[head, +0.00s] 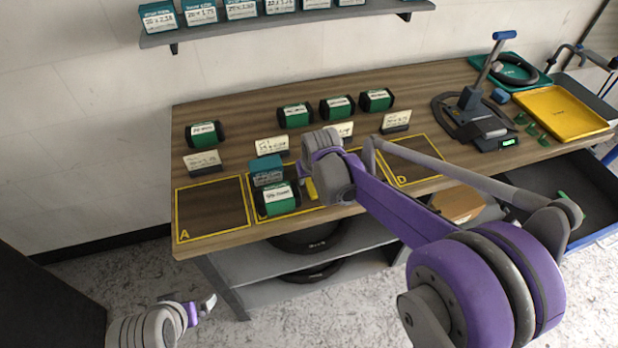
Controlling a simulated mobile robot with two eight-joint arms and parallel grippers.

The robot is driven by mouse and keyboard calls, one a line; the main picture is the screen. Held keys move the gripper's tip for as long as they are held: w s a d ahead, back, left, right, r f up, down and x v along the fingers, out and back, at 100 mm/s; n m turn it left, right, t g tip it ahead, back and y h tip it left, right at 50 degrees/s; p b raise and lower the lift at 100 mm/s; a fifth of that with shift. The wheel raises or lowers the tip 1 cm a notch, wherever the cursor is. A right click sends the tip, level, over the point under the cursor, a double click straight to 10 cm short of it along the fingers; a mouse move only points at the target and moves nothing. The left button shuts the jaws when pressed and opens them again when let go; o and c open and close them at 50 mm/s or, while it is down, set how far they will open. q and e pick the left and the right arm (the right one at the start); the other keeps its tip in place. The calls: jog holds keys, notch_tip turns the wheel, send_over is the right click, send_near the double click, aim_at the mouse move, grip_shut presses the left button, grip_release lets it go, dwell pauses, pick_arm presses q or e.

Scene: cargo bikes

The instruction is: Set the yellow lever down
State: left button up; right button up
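The yellow lever (311,189) shows as a short yellow piece just below my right gripper (304,178), over or on the bench beside the green-and-black box in the second marked square. My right wrist hides most of the gripper and part of the lever, so I cannot tell whether the fingers hold it or whether it touches the bench. My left gripper (201,307) is low in front of the bench, away from the lever, and appears empty; its finger gap is unclear.
The wooden bench (225,118) has yellow-outlined squares; square A (212,210) is empty. A teal box (266,170) and a green-and-black box (276,199) stand near the lever. Several boxes and cards stand behind. A clamp stand (470,108) and yellow tray (562,112) are at right.

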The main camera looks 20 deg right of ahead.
jog(key=v, duration=1.2)
jog(key=s+d+f, duration=0.1)
jog(key=s+f, duration=0.3)
jog(key=s, duration=0.7)
jog(key=s+d+f+t, duration=0.1)
jog(key=s+f, duration=0.3)
jog(key=s, duration=0.6)
jog(key=shift+s+d+f+p, duration=0.15)
jog(key=shift+s+d+p, duration=0.2)
jog(key=shift+s, duration=0.05)
